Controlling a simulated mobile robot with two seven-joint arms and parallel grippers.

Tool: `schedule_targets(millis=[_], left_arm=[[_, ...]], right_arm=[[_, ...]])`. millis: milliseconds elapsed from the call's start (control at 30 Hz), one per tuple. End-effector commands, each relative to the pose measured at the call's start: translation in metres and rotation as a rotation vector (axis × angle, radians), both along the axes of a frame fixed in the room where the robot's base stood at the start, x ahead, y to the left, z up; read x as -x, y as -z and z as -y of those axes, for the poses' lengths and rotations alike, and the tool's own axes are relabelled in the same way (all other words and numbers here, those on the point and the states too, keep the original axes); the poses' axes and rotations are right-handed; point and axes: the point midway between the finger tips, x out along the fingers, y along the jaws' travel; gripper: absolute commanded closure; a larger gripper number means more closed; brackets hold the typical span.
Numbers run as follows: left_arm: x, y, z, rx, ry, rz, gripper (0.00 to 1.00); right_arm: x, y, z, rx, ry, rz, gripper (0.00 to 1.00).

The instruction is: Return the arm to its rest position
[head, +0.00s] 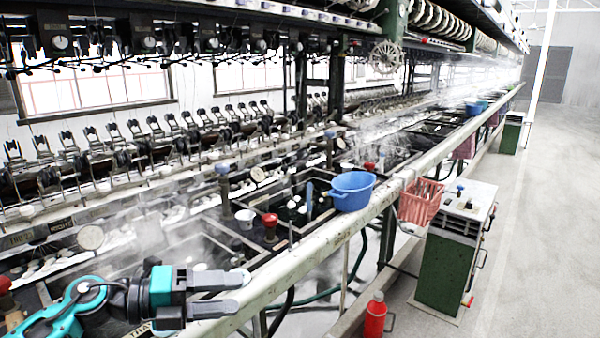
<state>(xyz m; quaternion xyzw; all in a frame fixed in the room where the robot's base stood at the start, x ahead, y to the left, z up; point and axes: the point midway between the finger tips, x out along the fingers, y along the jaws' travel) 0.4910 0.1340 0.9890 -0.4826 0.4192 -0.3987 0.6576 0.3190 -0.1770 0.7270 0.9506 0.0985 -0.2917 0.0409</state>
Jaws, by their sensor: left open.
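My left arm comes in from the lower left, teal and black. My left gripper (228,294) is open, with its two grey fingers apart and pointing right. Nothing shows between the fingers. In the picture it lies over the near end of the steaming basins, close to the pale front rail (312,242). I cannot tell its height above them. My right gripper is not in view.
A blue tub (352,190) stands by the rail, and a red basket (420,203) hangs outside it. A green cabinet (447,270) and a red bottle (375,317) stand on the floor. Red-topped valves (270,222) rise among the basins. The floor (545,240) at right is clear.

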Motion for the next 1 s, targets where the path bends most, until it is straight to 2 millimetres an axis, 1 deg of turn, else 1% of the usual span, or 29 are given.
schedule_targets(millis=[33,100,167,200,267,367,400,467,500,567,600,700,800,833,900,1000], left_arm=[[0.007,0.005,0.014,0.143,-0.050,-0.064,0.41],[0.011,0.009,0.021,0.325,-0.146,-0.154,0.41],[0.013,0.018,0.020,0.467,-0.246,-0.245,0.41],[0.014,0.026,0.018,0.556,-0.318,-0.311,0.41],[0.017,0.042,0.010,0.676,-0.437,-0.421,0.41],[0.030,0.083,-0.007,0.846,-0.655,-0.624,0.41],[0.038,0.102,-0.014,0.903,-0.747,-0.713,0.41],[0.056,0.135,-0.025,0.975,-0.889,-0.852,0.41],[0.070,0.156,-0.031,1.012,-0.980,-0.943,0.41],[0.094,0.186,-0.037,1.055,-1.104,-1.075,0.41],[0.110,0.203,-0.040,1.075,-1.177,-1.152,0.41],[0.144,0.234,-0.043,1.100,-1.310,-1.302,0.41],[0.166,0.250,-0.043,1.109,-1.384,-1.394,0.41],[0.170,0.253,-0.043,1.111,-1.397,-1.409,0.41],[0.175,0.256,-0.043,1.114,-1.412,-1.429,0.41],[0.175,0.256,-0.043,1.114,-1.412,-1.429,0.41]], right_arm=[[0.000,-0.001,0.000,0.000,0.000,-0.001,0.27],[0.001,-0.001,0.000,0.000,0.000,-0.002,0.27],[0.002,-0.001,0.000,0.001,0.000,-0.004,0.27],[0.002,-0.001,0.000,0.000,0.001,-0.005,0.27],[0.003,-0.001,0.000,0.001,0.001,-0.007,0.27],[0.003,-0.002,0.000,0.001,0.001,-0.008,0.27],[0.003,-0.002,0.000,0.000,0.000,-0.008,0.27],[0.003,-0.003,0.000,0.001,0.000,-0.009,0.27],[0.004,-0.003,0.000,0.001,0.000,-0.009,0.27],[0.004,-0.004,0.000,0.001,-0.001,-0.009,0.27],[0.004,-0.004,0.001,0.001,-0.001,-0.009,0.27],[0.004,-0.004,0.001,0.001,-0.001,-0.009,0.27],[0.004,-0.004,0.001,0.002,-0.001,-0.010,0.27],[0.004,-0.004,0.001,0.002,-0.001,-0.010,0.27],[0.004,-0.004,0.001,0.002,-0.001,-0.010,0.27],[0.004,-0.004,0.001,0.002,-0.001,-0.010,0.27]])
